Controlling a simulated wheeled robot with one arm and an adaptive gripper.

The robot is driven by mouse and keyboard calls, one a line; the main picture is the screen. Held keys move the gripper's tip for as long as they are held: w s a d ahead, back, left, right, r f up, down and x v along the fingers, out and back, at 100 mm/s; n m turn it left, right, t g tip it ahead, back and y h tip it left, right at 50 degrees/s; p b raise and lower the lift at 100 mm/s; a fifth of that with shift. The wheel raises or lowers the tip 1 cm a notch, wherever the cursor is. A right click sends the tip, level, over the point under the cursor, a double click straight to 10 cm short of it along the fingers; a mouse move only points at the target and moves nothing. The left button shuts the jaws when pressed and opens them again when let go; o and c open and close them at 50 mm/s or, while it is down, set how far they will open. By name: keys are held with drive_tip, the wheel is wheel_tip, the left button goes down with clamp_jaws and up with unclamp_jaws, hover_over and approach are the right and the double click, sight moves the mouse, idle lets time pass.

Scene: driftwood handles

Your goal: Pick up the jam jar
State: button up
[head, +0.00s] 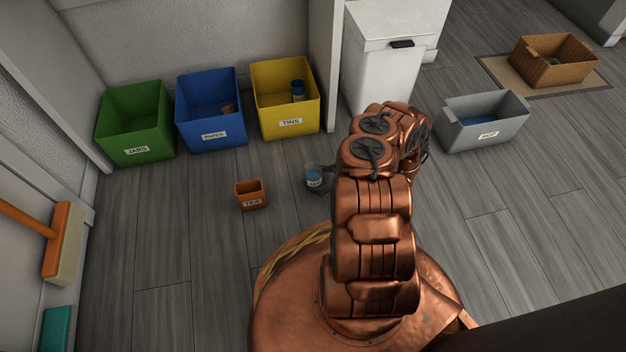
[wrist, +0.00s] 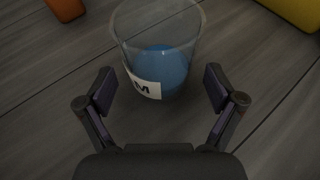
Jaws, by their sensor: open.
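The jam jar (wrist: 160,50) is a clear glass with blue contents and a white label showing an "M". It stands on the grey plank floor. In the head view the jar (head: 314,177) is just left of my copper arm. My gripper (wrist: 160,90) is open in the wrist view, with one finger to each side of the jar's near side. The jar is just beyond the fingertips and not held. In the head view the gripper is mostly hidden behind my arm.
An orange TEA box (head: 251,195) stands left of the jar. Green JARS (head: 137,124), blue PAPER (head: 211,110) and yellow TINS (head: 286,98) bins line the back wall. A grey MOP bucket (head: 484,122) stands right. Floor between jar and bins is clear.

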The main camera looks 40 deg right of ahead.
drive_tip(key=shift+x, duration=1.1)
drive_tip(key=shift+c, duration=0.5)
drive_tip(key=c, duration=1.3)
